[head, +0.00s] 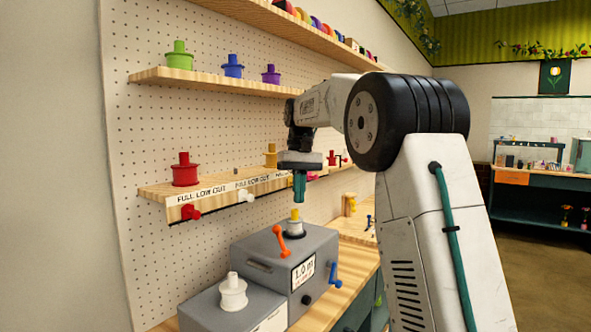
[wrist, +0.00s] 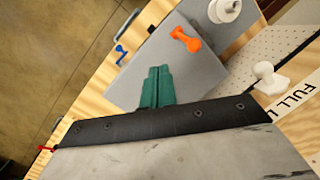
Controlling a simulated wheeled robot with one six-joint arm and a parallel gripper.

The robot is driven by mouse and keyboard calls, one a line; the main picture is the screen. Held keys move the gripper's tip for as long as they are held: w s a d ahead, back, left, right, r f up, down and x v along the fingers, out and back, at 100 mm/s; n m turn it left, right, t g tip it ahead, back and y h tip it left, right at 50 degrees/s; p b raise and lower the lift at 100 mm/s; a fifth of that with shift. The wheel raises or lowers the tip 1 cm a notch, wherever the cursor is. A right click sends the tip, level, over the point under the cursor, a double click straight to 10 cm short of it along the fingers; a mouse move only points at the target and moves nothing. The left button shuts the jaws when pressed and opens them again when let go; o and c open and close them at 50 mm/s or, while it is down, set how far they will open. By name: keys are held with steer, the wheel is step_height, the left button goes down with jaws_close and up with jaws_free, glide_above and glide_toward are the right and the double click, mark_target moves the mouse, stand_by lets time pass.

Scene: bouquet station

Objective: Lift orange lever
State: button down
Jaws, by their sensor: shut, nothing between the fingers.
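My gripper (head: 299,187) has green fingers pointing down, shut and empty, above the grey box. In the wrist view my gripper (wrist: 157,88) is over the grey surface, apart from the lever.
A blue lever (head: 334,273) is on the box's right side. A lower grey box with a white spool (head: 233,292) stands in front. A labelled shelf (head: 215,187) with red and white knobs runs along the pegboard, left of my gripper.

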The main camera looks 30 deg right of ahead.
steer(key=w+r, duration=0.3)
steer(key=r, duration=0.4)
steer(key=shift+r, duration=0.1)
stand_by(0.4)
